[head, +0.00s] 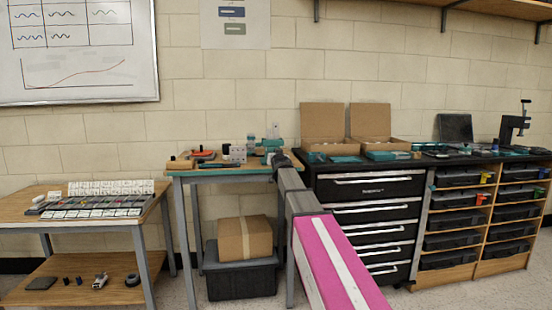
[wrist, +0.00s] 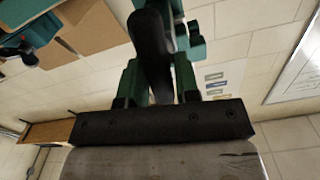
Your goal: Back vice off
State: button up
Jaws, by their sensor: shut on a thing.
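The teal vice (head: 272,144) stands at the right end of the workbench in the head view. My gripper (head: 277,155) reaches up to it, small and partly merged with the dark end of my arm. In the wrist view, which is tilted, my gripper (wrist: 157,80) has its fingers on either side of a dark, rounded bar, which looks like the vice handle (wrist: 151,45). It is shut on this bar. More teal parts of the vice (wrist: 192,45) show just beyond the fingers. The vice jaws and any workpiece are too small or hidden to tell.
The workbench (head: 225,172) also holds a grey-white block (head: 237,153) and small tools left of the vice. A black drawer cabinet (head: 368,188) with open cardboard boxes stands close on the right. A low table (head: 75,232) with trays is at the left.

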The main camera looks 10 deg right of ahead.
jog(key=n, duration=0.4)
jog(key=shift+a, duration=0.15)
jog(key=n, duration=0.5)
jog(key=shift+a+f, duration=0.15)
jog(key=shift+a, duration=0.05)
jog(key=shift+n, duration=0.3)
jog(key=o, duration=0.8)
jog(key=shift+s, duration=0.1)
jog(key=s, duration=1)
jog(key=shift+s, duration=0.35)
